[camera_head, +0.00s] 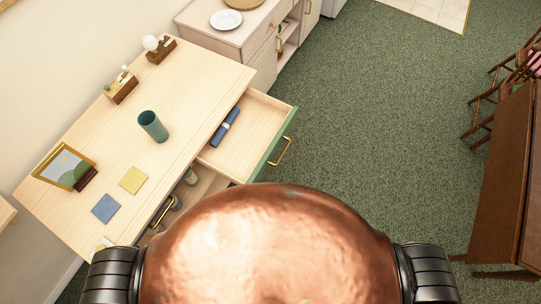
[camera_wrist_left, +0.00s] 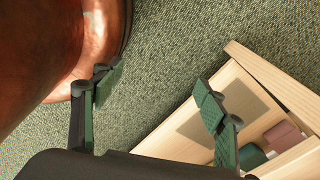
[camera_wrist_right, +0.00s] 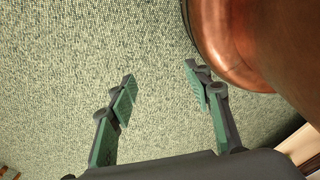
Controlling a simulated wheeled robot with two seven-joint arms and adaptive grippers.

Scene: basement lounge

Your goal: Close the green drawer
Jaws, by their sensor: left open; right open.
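The green drawer (camera_head: 271,148) is pulled out from the right side of the pale wooden desk (camera_head: 190,95). Its green front edge carries a gold handle (camera_head: 282,152). A blue rolled item (camera_head: 225,127) lies inside the drawer. My left gripper (camera_wrist_left: 158,88) is open and empty in the left wrist view, above the carpet and beside an open wooden drawer (camera_wrist_left: 185,145); I cannot tell which drawer that is. My right gripper (camera_wrist_right: 160,82) is open and empty over bare carpet in the right wrist view. Neither gripper shows in the head view.
A second gold handle (camera_head: 162,210) and open storage with small items are nearer me. A teal cup (camera_head: 153,126) and a picture frame (camera_head: 64,167) stand on the desk. A brown table (camera_head: 505,185) is at right. Open carpet (camera_head: 385,120) lies between.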

